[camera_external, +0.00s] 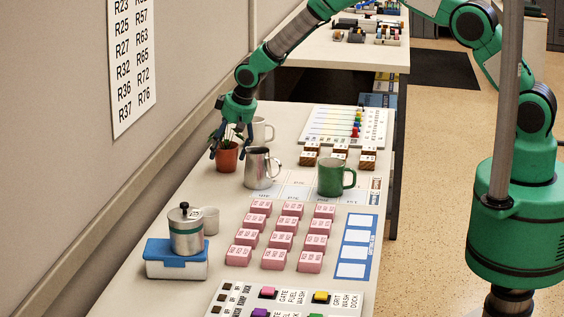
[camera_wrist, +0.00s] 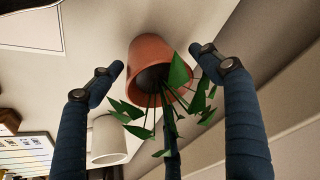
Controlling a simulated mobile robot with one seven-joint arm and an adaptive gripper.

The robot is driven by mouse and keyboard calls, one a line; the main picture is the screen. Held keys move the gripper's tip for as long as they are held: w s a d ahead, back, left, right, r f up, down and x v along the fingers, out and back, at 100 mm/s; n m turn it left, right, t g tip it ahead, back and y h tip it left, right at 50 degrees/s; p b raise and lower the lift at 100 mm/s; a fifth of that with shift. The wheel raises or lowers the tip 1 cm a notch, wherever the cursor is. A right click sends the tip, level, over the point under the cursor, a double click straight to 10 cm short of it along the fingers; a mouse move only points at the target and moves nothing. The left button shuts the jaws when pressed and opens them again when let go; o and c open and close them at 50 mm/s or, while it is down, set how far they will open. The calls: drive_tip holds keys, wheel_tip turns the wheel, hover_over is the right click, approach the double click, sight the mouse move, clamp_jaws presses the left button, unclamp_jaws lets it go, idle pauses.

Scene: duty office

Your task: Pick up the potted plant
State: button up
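The potted plant (camera_external: 227,156) stands upright on the table near the wall, a terracotta pot with thin green leaves. In the wrist view the pot (camera_wrist: 149,52) shows at the top centre, with its leaves (camera_wrist: 178,74) hanging toward the camera. My gripper (camera_external: 228,146) is above and around the plant, pointing down. In the wrist view my gripper (camera_wrist: 158,60) is open, with one blue finger on each side of the plant and gaps between the fingertips and the pot.
A steel pitcher (camera_external: 257,168) stands close to the right of the pot, a white mug (camera_external: 262,131) just behind. A green mug (camera_external: 331,177) is farther right. Pink blocks (camera_external: 282,240) and a canister (camera_external: 185,232) on a blue-lidded box (camera_external: 176,260) are nearer. The wall (camera_external: 60,140) is close left.

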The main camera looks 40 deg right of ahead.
drive_tip(key=c, duration=1.2)
drive_tip(key=shift+r, duration=0.1)
drive_tip(key=shift+c, duration=0.2)
drive_tip(key=shift+r, duration=0.1)
wheel_tip(320, 180, up, 10)
drive_tip(key=p, duration=0.1)
